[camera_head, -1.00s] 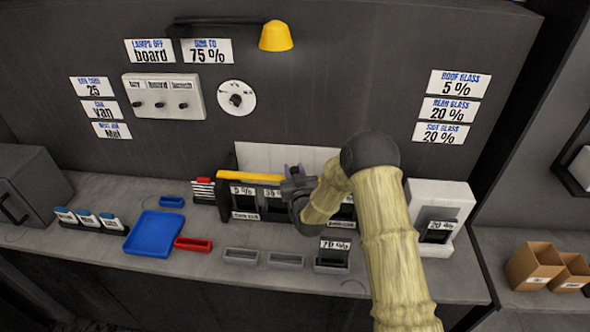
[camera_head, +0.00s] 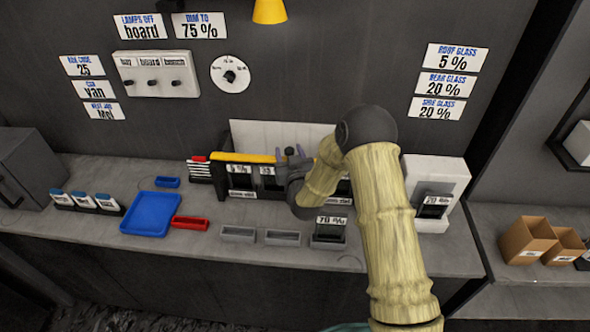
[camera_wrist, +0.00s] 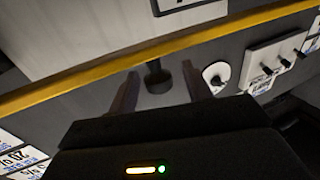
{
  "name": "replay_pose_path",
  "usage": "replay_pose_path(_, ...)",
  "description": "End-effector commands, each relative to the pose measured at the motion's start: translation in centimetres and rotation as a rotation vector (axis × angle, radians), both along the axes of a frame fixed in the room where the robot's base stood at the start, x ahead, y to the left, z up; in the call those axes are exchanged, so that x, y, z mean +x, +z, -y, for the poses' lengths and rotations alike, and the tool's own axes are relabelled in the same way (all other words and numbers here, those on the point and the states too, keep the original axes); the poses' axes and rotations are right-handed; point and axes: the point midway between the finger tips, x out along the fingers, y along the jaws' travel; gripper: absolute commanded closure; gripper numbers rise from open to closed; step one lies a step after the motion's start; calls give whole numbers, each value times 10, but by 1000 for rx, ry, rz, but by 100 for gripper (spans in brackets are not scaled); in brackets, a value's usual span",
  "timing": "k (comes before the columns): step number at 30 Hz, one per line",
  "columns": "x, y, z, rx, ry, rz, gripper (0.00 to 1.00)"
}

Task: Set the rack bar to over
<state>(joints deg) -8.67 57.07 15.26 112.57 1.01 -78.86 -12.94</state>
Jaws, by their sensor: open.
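The yellow rack bar (camera_head: 243,157) runs along the top of the rack of tint slots. Its right part is hidden behind my arm in the head view. In the wrist view the yellow bar (camera_wrist: 90,80) crosses diagonally behind my fingers. A dark round-ended knob (camera_wrist: 156,79) stands at the bar, between my two fingers; contact cannot be told. The knob (camera_head: 290,151) also shows small in the head view. My gripper (camera_head: 290,157) is open, with its purple fingers on either side of the knob.
A white panel (camera_head: 260,134) stands behind the rack. A 70 % holder (camera_head: 329,236) and grey trays (camera_head: 238,235) lie in front. A blue tray (camera_head: 150,214) is at left, a white 20 % unit (camera_head: 435,180) at right. Switches (camera_head: 155,75) are on the wall.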

Motion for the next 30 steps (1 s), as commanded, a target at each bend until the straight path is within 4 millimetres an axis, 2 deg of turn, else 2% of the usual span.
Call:
replay_pose_path(5,-16,-2,5,0,0,-1,51)
replay_pose_path(30,-139,-3,40,-1,1,-3,51)
